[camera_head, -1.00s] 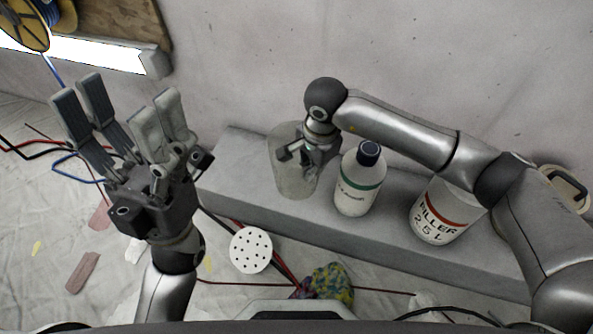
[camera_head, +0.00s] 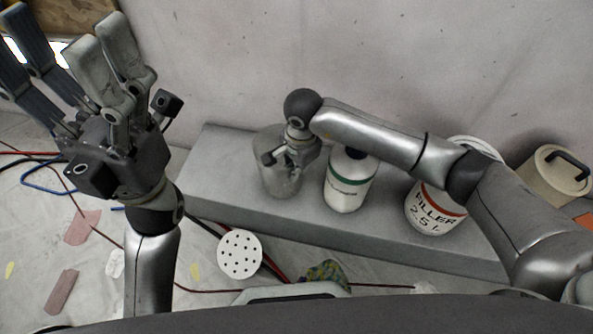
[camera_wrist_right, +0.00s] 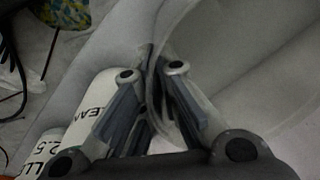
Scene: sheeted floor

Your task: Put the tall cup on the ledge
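The tall cup (camera_head: 272,180) is a translucent grey vessel at the left part of the grey ledge (camera_head: 215,175), against the wall. My right gripper (camera_head: 284,157) is at the cup from above. In the right wrist view its fingers (camera_wrist_right: 156,70) close on the thin wall of the cup (camera_wrist_right: 215,80), one on each side. I cannot tell whether the cup's base touches the ledge or sits just above it. My left gripper (camera_head: 62,42) is open and empty, raised at the upper left, away from the cup.
A white bottle with a green band (camera_head: 349,185) stands right of the cup. A filler tub (camera_head: 432,212) stands further right, partly behind my right arm. A beige lidded container (camera_head: 553,172) is at the far right. The floor holds a perforated disc (camera_head: 240,254) and cables.

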